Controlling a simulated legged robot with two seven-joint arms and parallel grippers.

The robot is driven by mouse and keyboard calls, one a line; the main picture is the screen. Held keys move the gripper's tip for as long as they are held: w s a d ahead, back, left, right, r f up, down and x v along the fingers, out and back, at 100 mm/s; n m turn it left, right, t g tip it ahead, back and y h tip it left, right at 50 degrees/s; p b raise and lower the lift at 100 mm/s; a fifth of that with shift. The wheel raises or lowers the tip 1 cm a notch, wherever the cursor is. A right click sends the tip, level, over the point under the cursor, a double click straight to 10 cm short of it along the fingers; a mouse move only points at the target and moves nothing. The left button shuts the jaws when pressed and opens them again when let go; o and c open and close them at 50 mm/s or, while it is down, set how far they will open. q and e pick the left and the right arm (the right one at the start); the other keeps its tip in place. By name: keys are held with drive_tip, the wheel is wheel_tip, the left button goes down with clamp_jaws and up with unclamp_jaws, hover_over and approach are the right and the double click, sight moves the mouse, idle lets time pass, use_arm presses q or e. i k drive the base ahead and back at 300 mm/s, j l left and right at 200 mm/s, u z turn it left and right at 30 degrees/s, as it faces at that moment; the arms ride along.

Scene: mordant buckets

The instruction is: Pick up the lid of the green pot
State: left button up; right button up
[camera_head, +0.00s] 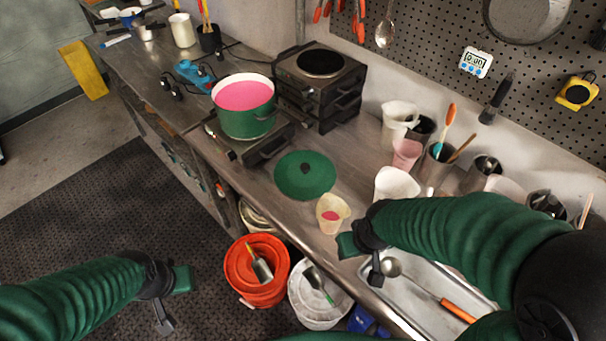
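The green pot (245,108) stands uncovered on a small hot plate at the back left of the counter, with pink liquid in it. Its green lid (306,175) lies flat on the counter, right of and nearer than the pot, with a dark knob in its middle. My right gripper (360,260) is over the counter's front edge, nearer than the lid and to its right, apart from it; its fingers are spread and empty. My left gripper (174,299) is at the lower left over the dark floor mat, far from the lid, with its fingers spread and empty.
A small cup with pink liquid (331,214) stands close to the lid's right. Jugs and utensil holders (437,163) crowd the right back. A tray with a ladle (430,295) lies under my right arm. An orange bucket (256,270) and a white bucket (318,297) stand below the counter.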

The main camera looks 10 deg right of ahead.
sight(304, 175)
drive_tip(key=i+j+u, duration=0.2)
drive_tip(key=i+j, duration=0.2)
drive_tip(key=j, duration=0.2)
drive_tip(key=i+j, duration=0.25)
drive_tip(key=i+z, duration=0.05)
drive_tip(key=i, duration=0.05)
